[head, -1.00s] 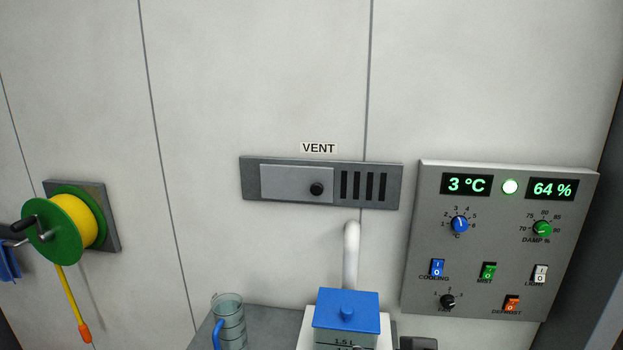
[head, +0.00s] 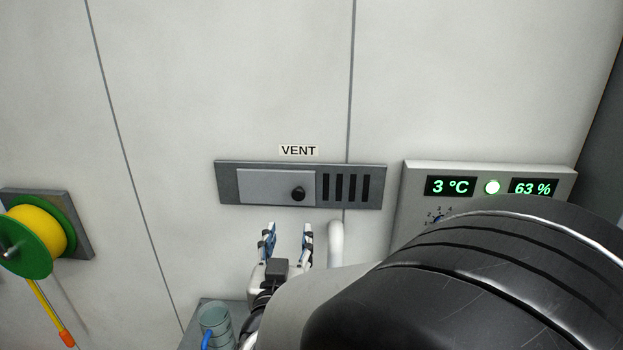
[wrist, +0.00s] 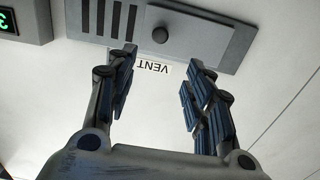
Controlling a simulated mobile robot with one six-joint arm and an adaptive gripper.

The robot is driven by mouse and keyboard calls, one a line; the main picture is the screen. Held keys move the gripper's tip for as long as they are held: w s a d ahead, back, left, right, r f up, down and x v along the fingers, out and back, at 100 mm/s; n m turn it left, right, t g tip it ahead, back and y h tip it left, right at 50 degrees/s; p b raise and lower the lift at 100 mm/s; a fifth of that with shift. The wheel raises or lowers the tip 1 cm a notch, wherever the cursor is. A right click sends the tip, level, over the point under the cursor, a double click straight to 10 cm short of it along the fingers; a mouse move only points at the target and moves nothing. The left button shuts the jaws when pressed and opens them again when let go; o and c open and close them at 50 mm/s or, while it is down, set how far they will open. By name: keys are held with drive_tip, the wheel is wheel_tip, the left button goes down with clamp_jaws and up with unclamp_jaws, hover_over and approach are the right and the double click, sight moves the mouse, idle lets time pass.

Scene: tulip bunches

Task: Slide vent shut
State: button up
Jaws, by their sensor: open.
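The vent is a grey plate (head: 228,184) on the white wall under a VENT label (head: 299,150). Its lighter sliding cover (head: 265,186) sits at the left, with a black knob (head: 298,193) near the cover's right end. Several dark slots (head: 345,188) show uncovered to the right of the cover. My gripper (head: 287,232) is open and empty, just below the knob in the head view. In the wrist view, the picture is upside down; the knob (wrist: 160,35) lies beyond the open fingers (wrist: 161,65), apart from them.
A control panel (head: 410,180) with green displays is at the right, partly hidden by my arm. A hose reel (head: 40,240) hangs at the left. A glass jug (head: 214,318) stands below on a grey surface, near a white pipe (head: 335,240).

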sight(298, 195)
drive_tip(key=w, duration=1.6)
drive_tip(key=shift+d+b, duration=0.3)
drive_tip(key=shift+b, duration=0.05)
drive_tip(key=shift+c, duration=0.4)
clamp_jaws()
